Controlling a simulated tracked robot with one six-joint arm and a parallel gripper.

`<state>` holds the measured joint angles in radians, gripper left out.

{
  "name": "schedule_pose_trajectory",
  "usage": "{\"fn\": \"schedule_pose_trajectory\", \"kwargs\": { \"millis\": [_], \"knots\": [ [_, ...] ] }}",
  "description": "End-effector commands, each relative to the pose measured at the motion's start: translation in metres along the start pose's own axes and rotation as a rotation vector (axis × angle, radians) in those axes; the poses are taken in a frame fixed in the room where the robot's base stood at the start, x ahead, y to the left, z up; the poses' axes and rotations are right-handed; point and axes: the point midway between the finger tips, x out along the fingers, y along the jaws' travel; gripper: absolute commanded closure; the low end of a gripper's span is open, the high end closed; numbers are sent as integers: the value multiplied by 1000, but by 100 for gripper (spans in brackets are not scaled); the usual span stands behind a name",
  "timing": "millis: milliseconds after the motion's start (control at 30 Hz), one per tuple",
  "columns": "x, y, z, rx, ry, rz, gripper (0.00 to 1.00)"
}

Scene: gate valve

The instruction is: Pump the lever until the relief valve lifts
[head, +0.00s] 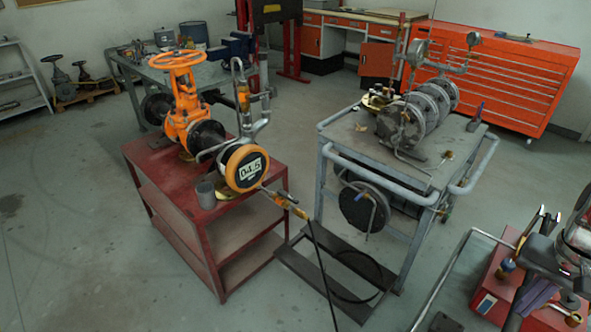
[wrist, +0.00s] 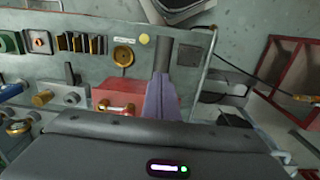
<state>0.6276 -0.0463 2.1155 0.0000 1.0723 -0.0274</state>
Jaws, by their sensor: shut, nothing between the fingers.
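The orange gate valve (head: 182,105) with its handwheel stands upright on a red table at left in the head view. A round orange-rimmed gauge (head: 246,168) in front of it reads 04.5. A red pump box (head: 497,282) with brass fittings is at the lower right; it also shows in the wrist view (wrist: 108,96). My gripper (head: 522,307) is shut and empty, low over the box. In the wrist view its purple fingers (wrist: 162,88) are together beside the box. A dark bar shows just beyond the fingers; I cannot tell whether it is the lever. I cannot pick out the relief valve.
A grey cart (head: 335,150) with a flanged vessel stands right of the red table (head: 170,190). A dark hose (head: 322,260) runs from the gauge fitting to the front. Floor at left is clear.

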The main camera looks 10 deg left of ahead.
Motion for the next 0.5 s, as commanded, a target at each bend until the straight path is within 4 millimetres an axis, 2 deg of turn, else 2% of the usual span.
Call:
{"fn": "schedule_pose_trajectory", "kwargs": {
  "millis": [500],
  "knots": [
    [-74,0,-1,0,3,0,100]
  ]
}}
